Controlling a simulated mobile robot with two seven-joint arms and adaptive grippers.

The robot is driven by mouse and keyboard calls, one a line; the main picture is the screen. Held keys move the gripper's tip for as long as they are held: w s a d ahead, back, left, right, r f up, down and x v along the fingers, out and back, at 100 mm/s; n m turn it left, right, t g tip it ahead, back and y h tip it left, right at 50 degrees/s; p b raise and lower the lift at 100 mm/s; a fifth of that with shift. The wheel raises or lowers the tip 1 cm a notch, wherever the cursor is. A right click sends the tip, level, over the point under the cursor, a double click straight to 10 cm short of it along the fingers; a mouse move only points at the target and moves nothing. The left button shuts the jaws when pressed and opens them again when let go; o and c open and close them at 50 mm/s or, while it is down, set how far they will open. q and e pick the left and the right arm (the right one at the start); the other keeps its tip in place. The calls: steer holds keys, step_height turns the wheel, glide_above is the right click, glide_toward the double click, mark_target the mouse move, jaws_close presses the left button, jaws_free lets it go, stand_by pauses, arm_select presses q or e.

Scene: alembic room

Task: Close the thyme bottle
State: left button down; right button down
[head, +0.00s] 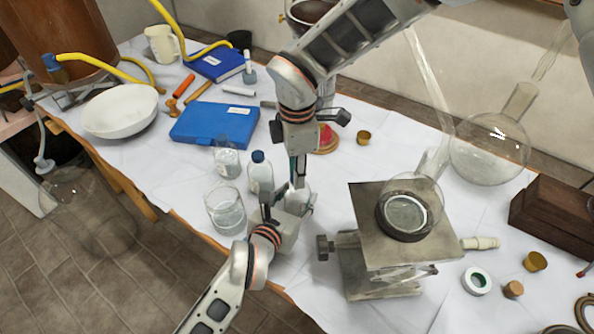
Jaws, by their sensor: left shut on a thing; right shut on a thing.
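A small clear bottle (298,199), which I take to be the thyme bottle, stands near the front edge of the white-covered table. My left gripper (287,208), coming from the lower left, is shut on it and hides much of its body. My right gripper (298,180), coming from the top right, points down directly above the bottle's mouth. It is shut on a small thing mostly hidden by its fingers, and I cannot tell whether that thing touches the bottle. No label is readable.
A blue-capped bottle (260,173), a glass beaker (226,211) and a smaller jar (227,158) stand close to the left. A metal lab jack (402,226) with a round flask on it stands to the right. A blue case (215,124) lies behind.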

steer(key=m, duration=0.3)
steer(key=shift+m, duration=0.4)
steer(key=m, duration=0.5)
steer(key=c, duration=1.8)
jaws_free()
steer(key=shift+r, duration=2.2)
steer(key=shift+c, duration=0.2)
